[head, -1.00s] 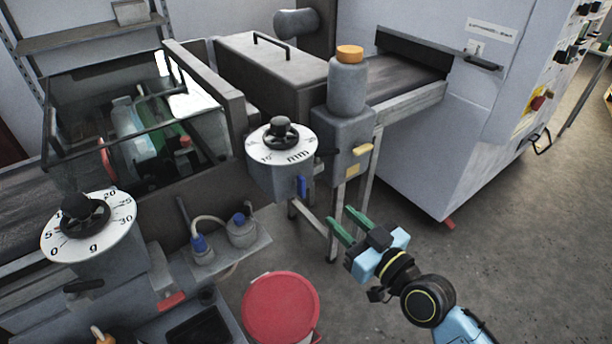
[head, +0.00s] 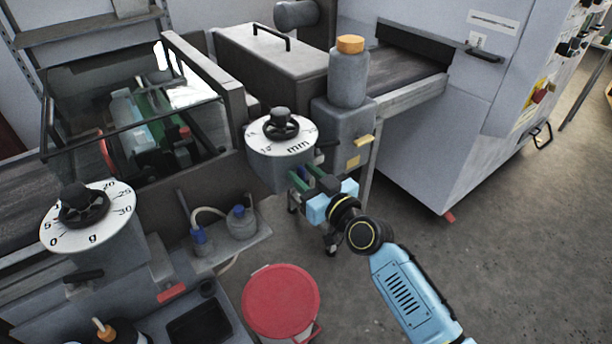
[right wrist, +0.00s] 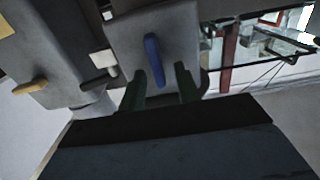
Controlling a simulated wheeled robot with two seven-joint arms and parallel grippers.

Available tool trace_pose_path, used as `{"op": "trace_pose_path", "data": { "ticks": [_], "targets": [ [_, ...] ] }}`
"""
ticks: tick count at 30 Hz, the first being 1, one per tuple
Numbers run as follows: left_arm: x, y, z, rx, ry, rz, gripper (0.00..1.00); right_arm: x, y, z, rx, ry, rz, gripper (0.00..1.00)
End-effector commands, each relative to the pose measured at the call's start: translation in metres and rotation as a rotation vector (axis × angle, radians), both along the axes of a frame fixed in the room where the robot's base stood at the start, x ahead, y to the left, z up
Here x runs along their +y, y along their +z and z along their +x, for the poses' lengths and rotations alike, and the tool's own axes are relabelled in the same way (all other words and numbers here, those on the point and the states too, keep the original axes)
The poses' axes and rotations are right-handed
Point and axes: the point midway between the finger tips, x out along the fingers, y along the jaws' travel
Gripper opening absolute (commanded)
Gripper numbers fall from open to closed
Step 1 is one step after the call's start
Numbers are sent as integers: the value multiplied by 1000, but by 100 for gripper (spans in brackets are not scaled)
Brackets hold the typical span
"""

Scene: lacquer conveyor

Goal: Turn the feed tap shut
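A blue lever (right wrist: 154,60), which I take for the feed tap's handle, stands on the front of the grey housing under the round "mm" dial (head: 283,138). In the right wrist view it hangs roughly upright, slightly slanted. My right gripper (head: 304,179) is open, its green fingers pointing at that housing. In the right wrist view the fingertips (right wrist: 163,82) lie either side of the lever's lower end, with gaps showing; I see no grip on it. In the head view the fingers mostly hide the lever. My left gripper is not in view.
A grey bottle with an orange cap (head: 348,72) stands on a block with yellow tabs (head: 353,162), just right of the housing. A second dial marked "g" (head: 88,217) is at left. Below are blue-capped hose fittings (head: 198,237) and a red-lidded bin (head: 281,303). Floor at right is clear.

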Motion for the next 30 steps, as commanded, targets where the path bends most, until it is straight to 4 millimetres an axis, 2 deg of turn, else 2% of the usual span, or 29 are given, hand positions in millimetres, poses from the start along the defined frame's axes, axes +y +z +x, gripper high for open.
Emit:
{"op": "trace_pose_path", "data": {
  "ticks": [4, 9, 12, 22, 30],
  "targets": [
    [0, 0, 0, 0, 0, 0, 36, 0, 0, 0, 0, 0, 0, 31],
    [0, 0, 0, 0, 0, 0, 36, 0, 0, 0, 0, 0, 0, 9],
    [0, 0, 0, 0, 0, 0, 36, 0, 0, 0, 0, 0, 0, 0],
    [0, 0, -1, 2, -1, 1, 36, -1, 0, 0, 15, 0, 21, 0],
    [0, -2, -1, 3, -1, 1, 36, -3, -1, 2, 99, 0, 137, 0]
  ]
}}
